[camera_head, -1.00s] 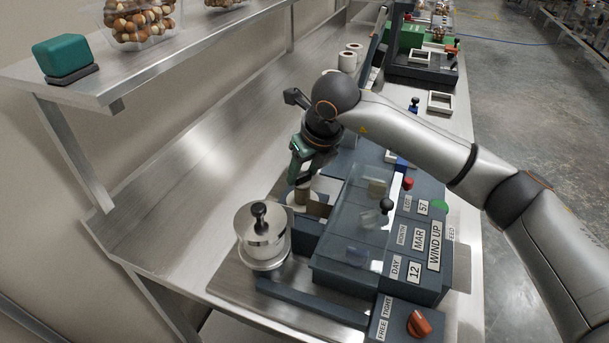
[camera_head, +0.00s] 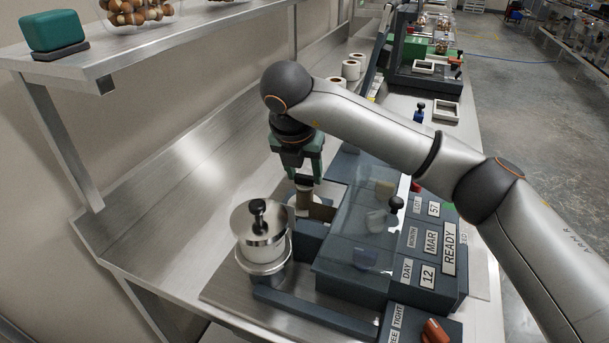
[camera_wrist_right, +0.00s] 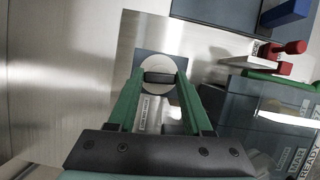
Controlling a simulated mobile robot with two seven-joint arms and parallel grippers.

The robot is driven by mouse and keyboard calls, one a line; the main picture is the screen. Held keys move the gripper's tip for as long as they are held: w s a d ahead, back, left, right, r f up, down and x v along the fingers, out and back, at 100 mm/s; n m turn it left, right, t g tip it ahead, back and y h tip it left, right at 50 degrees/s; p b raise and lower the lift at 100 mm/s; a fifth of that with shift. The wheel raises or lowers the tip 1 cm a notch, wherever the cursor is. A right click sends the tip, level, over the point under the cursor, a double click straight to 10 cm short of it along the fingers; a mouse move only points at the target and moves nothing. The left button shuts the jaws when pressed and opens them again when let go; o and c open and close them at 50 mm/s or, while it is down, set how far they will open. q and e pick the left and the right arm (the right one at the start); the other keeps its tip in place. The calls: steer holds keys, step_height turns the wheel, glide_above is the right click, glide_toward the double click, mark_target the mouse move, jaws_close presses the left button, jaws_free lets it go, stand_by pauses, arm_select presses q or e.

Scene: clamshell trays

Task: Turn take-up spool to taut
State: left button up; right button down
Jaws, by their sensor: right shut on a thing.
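In the right wrist view the green fingers (camera_wrist_right: 160,78) close on a dark bar at the middle of the spool's pale round disc (camera_wrist_right: 155,66). The machine's sign (camera_head: 449,249) reads READY. The orange knob (camera_head: 435,330) beside the FREE and TIGHT labels is partly cut off by the lower edge. My left gripper is out of view.
A steel pot-shaped part (camera_head: 260,238) with a black knob stands close to the left of the spool. The clear cover (camera_head: 362,220) is close on the right. The steel bench (camera_head: 185,205) is bare on the left, below a shelf (camera_head: 150,60).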

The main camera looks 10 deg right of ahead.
steer(key=shift+m, duration=0.6)
steer(key=shift+c, duration=1.6)
jaws_free()
steer(key=shift+r, duration=0.15)
steer(key=v, duration=1.2)
steer(key=shift+a+p, duration=0.3)
